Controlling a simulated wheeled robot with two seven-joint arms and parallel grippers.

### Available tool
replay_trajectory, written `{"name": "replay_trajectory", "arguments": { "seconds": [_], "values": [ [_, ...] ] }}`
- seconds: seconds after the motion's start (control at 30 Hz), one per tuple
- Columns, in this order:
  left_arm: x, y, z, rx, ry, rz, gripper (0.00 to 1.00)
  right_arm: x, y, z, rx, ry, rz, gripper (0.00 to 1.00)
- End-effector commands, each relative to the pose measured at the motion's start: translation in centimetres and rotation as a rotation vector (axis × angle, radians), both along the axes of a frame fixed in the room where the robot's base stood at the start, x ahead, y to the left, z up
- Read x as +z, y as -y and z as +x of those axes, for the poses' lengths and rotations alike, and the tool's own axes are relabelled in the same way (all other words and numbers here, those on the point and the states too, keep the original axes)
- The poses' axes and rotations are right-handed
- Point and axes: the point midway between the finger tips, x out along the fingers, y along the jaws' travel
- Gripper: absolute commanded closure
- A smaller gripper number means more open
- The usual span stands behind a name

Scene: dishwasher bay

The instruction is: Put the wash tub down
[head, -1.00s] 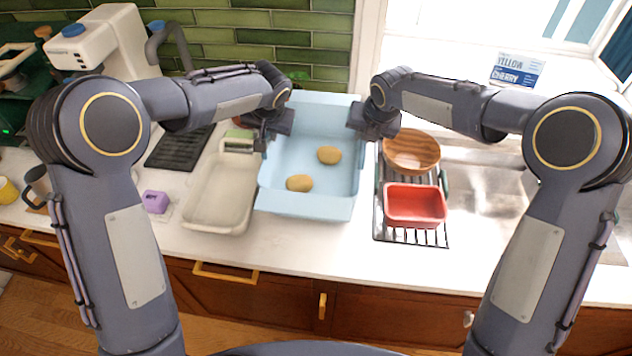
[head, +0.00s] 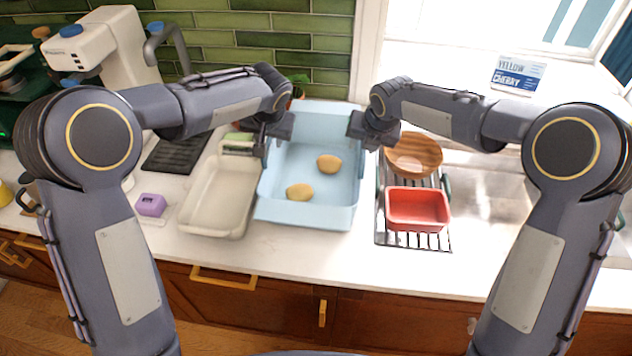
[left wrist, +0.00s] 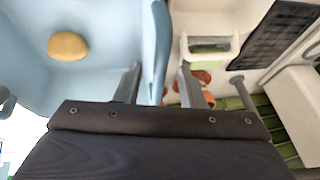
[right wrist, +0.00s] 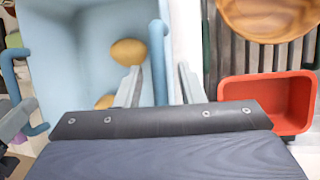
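The light blue wash tub (head: 308,214) stands level on the counter, with two tan potato-like items (head: 329,164) (head: 299,191) inside. It appears to rest on the counter; its underside is hidden. My left gripper (head: 264,142) is at the tub's left side. In the left wrist view its fingers (left wrist: 158,85) are spread, with the tub's side handle (left wrist: 160,45) between them and gaps on both sides. My right gripper (head: 372,138) is at the tub's right side. In the right wrist view its fingers (right wrist: 158,88) are spread around the right handle (right wrist: 158,50), with gaps showing.
A cream tray (head: 208,230) stands close on the tub's left. To the right, a dark rack (head: 412,240) holds a red dish (head: 418,208) and a wooden bowl (head: 414,155) beside the sink (head: 480,190). A purple item (head: 150,205) lies further left. The counter's front strip is clear.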

Motion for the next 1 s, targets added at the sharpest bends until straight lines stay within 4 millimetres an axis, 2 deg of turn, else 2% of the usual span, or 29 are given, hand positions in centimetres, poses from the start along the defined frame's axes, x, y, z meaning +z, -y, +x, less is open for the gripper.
{"name": "replay_trajectory", "arguments": {
  "seconds": [0.2, 0.4, 0.67, 0.77, 1.0],
  "values": [
    [4.5, 0.8, -1.9, -0.002, 0.004, -0.001, 0.64, 0.0, 0.0, 0.0, 0.000, -0.001, 0.000, 0.65],
    [7.5, 1.2, -3.3, -0.001, 0.002, 0.000, 0.64, 0.0, 0.0, 0.0, 0.000, -0.001, 0.000, 0.65],
    [8.8, 1.4, -3.9, 0.000, -0.001, 0.001, 0.64, 0.8, 0.1, -0.3, 0.000, 0.001, 0.001, 0.65],
    [8.8, 1.4, -3.9, 0.000, -0.002, 0.002, 0.64, 2.2, 0.4, -0.9, -0.001, 0.003, 0.001, 0.65],
    [8.8, 1.4, -3.9, 0.000, -0.001, 0.001, 0.64, 6.9, 1.1, -2.9, 0.000, 0.004, 0.001, 0.65]
  ]
}}
